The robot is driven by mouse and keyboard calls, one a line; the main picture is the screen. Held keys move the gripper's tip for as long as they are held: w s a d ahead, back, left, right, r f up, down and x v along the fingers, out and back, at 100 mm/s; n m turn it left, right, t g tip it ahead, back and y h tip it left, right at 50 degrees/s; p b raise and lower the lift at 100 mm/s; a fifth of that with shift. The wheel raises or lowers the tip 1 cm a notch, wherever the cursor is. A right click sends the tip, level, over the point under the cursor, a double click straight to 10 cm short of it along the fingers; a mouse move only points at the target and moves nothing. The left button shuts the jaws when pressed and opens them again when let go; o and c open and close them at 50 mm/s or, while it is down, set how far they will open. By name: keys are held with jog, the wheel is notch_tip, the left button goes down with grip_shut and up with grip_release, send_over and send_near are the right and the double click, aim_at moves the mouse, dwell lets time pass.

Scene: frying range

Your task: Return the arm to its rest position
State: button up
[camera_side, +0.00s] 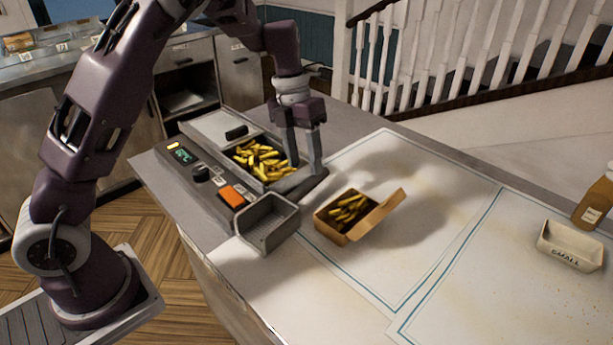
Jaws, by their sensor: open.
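My gripper (304,165) points down above the right edge of the fryer (190,185). Its two fingers are apart, with nothing visible between them. The far finger is in front of the fries (262,160) in the fryer's well; I cannot tell whether the near finger touches the dark handle-like part beside it. My arm arches from its base at the lower left over to the fryer.
An empty grey basket (268,222) sits at the fryer's front. An open brown box (362,222) with fries stands on the white mat (420,180). A tray marked SMALL (570,246) and a brown bottle (594,203) are at the right. The mat's middle is clear.

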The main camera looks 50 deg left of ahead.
jog(key=s+d+r+m+t, duration=0.2)
jog(key=s+d+r+m, duration=0.2)
jog(key=s+r+m, duration=1.1)
jog(key=s+f+m+t+y, duration=0.2)
jog(key=s+m, duration=1.1)
jog(key=m, duration=0.9)
jog(key=shift+a+f+t, duration=0.2)
jog(key=shift+a+t, duration=0.05)
jog(key=shift+t, duration=0.45)
